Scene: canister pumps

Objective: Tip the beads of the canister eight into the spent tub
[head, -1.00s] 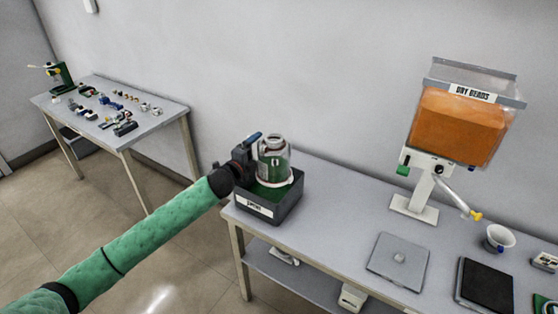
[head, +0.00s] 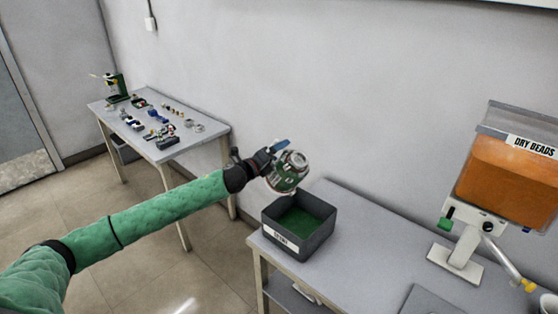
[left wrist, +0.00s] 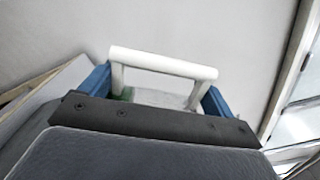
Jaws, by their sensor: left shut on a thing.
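The canister (head: 284,177) is a clear and green jar with a grey top, held tilted above the back left part of the spent tub. My left gripper (head: 272,150) is shut on the canister's handle. The white handle bar (left wrist: 165,64) shows between the blue fingers in the left wrist view. The spent tub (head: 291,248) is a dark grey open box with a label on its front, at the table's left end. Green beads (head: 299,221) lie inside it. I see no stream of falling beads. My right gripper is out of view.
A dispenser of orange dry beads (head: 508,180) stands on a white stand (head: 455,262) at the right. A second table (head: 182,146) with small parts is at the back left. The table top (head: 375,250) between tub and dispenser is clear.

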